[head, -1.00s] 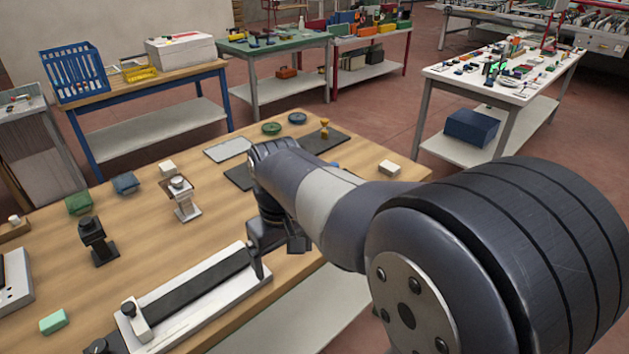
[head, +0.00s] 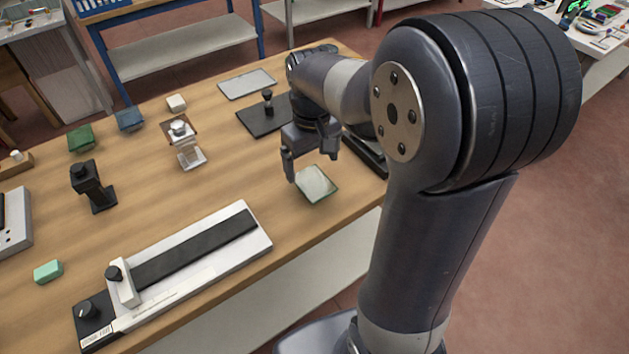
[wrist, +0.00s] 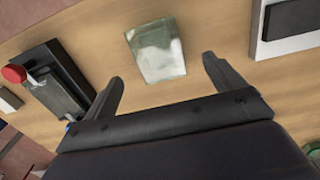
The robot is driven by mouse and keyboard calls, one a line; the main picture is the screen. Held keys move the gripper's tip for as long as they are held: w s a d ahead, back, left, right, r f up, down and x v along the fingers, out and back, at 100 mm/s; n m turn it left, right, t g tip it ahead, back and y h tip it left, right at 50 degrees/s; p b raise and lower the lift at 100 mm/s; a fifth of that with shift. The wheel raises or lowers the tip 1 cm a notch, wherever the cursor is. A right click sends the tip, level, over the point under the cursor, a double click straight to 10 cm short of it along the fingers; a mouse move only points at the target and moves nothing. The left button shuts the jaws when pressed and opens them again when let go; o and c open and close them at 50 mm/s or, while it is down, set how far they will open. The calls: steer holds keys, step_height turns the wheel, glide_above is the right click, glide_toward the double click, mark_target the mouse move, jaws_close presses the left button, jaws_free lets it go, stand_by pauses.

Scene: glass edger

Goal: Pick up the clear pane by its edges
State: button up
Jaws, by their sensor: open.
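The clear pane (head: 316,184) lies flat on the wooden bench near its front edge, a small squarish glass sheet with a greenish edge. It also shows in the wrist view (wrist: 157,50), beyond the fingertips and roughly between their lines. My gripper (head: 311,167) is open and empty, above and just behind the pane in the head view. Its two fingers show apart in the wrist view (wrist: 160,75). The fingers do not appear to touch the pane.
A white edging tool with a black strip (head: 195,255) lies left of the pane. A dark mat with a black knob (head: 266,112) and a grey sheet (head: 247,84) lie behind. A dark device with a red knob (wrist: 14,74) is beside my gripper. Bare wood surrounds the pane.

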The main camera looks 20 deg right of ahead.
mark_target(314, 182)
step_height(314, 182, down, 5)
steer(key=shift+d+r, duration=0.1)
steer(key=shift+d, duration=0.05)
steer(key=shift+c, duration=0.6)
